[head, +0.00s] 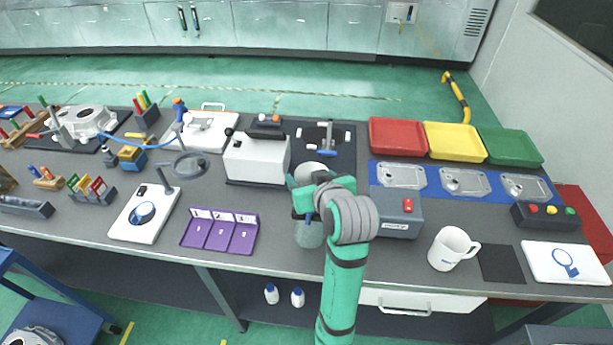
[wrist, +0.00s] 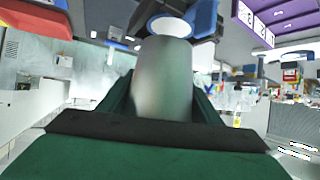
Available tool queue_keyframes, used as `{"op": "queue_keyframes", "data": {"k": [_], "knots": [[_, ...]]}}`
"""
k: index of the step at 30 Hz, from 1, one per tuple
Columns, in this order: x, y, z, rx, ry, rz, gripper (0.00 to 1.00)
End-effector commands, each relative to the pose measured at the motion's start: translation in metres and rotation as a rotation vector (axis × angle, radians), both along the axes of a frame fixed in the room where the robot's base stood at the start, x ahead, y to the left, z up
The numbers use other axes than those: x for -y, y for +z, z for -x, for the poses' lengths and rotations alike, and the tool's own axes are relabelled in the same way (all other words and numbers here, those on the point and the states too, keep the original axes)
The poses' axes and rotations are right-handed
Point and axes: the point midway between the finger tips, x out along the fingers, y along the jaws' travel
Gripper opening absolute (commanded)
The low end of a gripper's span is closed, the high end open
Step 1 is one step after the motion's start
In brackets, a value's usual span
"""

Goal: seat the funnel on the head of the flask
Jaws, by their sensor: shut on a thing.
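My gripper (head: 305,192) is over the front middle of the table, shut on a pale grey tapered piece, which I take to be the funnel (wrist: 163,82). In the wrist view it lies between the two dark green fingers (wrist: 163,100). A pale rounded top in the head view, between the green gripper parts, seems to be the same funnel (head: 310,171). A grey-green, glassy body, apparently the flask (head: 308,236), stands just below my gripper. A blue part shows at its top. The gripper hides the flask's head, so I cannot tell whether funnel and flask touch.
A grey box with a red button (head: 396,222) stands close to the right of my gripper. A white machine (head: 257,160) is behind left. A purple numbered tray (head: 220,247) lies to the left. A white mug (head: 449,249) stands farther right.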

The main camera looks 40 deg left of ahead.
Motion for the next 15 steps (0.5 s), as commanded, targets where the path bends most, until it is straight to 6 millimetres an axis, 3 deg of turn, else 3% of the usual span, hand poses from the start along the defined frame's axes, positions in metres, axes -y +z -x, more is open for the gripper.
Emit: {"op": "queue_keyframes", "data": {"k": [15], "knots": [[-0.0005,-0.0085,0.0003,0.0,0.001,-0.001,0.33]]}}
